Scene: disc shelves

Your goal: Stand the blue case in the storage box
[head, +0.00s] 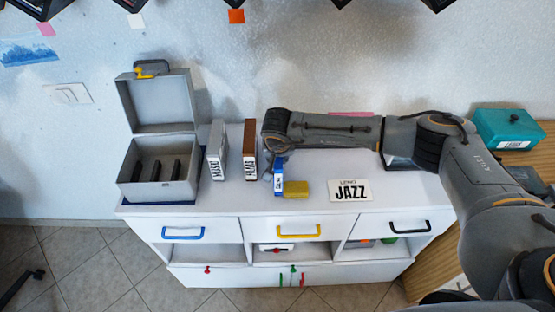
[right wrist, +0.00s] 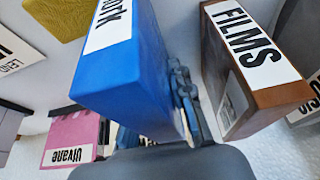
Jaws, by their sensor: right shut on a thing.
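The blue case (head: 279,178) stands upright near the middle of the white cabinet top, just right of the brown case. My right gripper (head: 268,170) is shut on it. The grey storage box (head: 150,192) stands at the left end of the cabinet, lid raised, with several dark dividers inside. My left gripper is in neither view.
A grey case (head: 217,155) and a brown case (head: 249,155) stand between box and blue case; the brown one (right wrist: 228,60) is close beside my gripper. A teal box (head: 508,128) is far right.

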